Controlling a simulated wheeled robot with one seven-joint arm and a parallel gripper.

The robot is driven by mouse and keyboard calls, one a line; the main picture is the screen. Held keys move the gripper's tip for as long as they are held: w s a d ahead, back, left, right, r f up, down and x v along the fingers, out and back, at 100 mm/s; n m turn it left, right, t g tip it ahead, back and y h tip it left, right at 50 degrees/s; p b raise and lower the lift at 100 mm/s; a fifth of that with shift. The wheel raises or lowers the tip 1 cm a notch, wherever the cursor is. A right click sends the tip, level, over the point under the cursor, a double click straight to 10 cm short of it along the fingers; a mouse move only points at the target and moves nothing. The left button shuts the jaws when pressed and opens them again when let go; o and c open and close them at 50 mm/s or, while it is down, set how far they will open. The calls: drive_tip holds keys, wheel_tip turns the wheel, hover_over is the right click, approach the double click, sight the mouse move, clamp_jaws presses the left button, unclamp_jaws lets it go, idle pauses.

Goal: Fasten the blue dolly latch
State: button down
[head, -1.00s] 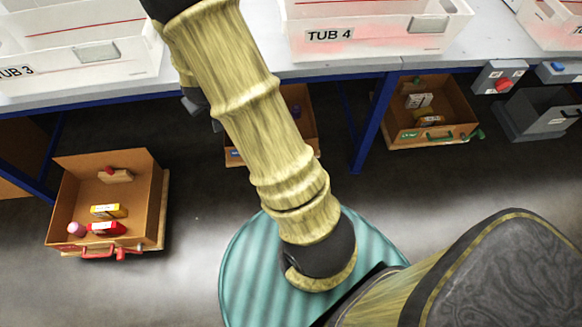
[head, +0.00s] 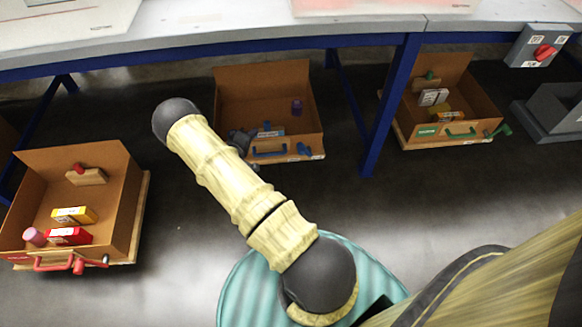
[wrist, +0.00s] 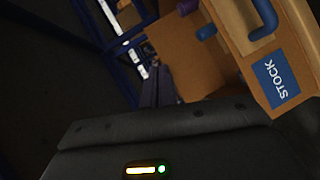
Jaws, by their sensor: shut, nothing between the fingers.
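The blue dolly is a brown open box (head: 284,98) on a low base under the table, at the middle of the head view. It has a blue handle (head: 270,152) on its front, and the blue latch (head: 304,150) sits right of the handle. In the wrist view, the box wall (wrist: 240,35), its handle (wrist: 265,18) and a blue STOCK label (wrist: 281,80) show; I cannot make out the latch there. My gripper (wrist: 158,86) is shut and empty, left of the box front in that view. In the head view it is partly hidden behind my arm.
A red-handled box (head: 122,205) stands at the left and a green-handled box (head: 455,92) at the right. A blue table leg (head: 388,115) stands between the blue and green boxes. The floor before the blue box is partly covered by my arm and base.

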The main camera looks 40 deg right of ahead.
drive_tip(key=s+d+f+n+h+b, duration=0.1)
drive_tip(key=s+f+h+b, duration=0.1)
drive_tip(key=f, duration=0.4)
drive_tip(key=s+d+f+n+g+h+b, duration=0.1)
drive_tip(key=s+f+h+b, duration=0.1)
drive_tip(key=s+f+b, duration=0.2)
drive_tip(key=s+d+f+n+h+b, duration=0.1)
drive_tip(key=s+f+h+b, duration=0.1)
drive_tip(key=f+b, duration=0.3)
wheel_tip(320, 180, down, 4)
drive_tip(key=shift+s, duration=0.4)
drive_tip(key=b+x, duration=0.4)
drive_tip(key=x, duration=0.6)
drive_tip(key=shift+s+b, duration=0.15)
drive_tip(key=shift+b, duration=0.2)
drive_tip(key=shift+r, duration=0.3)
